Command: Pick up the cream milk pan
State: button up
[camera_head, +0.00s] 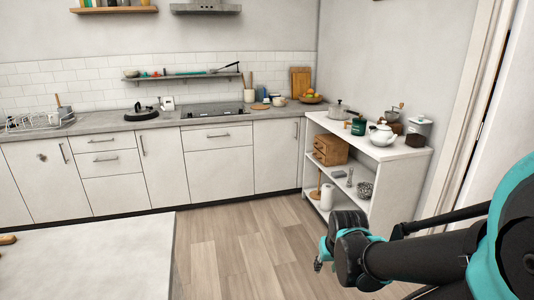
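I cannot tell for sure which thing is the cream milk pan. A small pale grey-cream lidded pot (338,111) with what looks like a side handle stands at the back of the white shelf unit's top. A rounded white lidded pot (382,133) stands nearer on the same top. A small cream vessel (280,101) is on the counter's right end, too small to make out. My gripper (319,264) is low at the right, in front of the shelf unit and apart from these things. Its fingers are small and partly hidden by my wrist, so their opening is unclear.
The white shelf unit (408,151) also holds a green canister (358,127), a grinder and a wooden box (331,149). A wire rack (34,122) is on the counter's far left. A pale table (90,262) fills the front left. The wooden floor (230,238) between is clear.

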aim_at(277, 101)
jog(key=i+l, duration=0.1)
jog(key=i, duration=3.65)
jog(key=i+u, duration=0.25)
jog(key=u, duration=0.2)
jog(key=i+u, duration=0.2)
jog(key=u, duration=0.3)
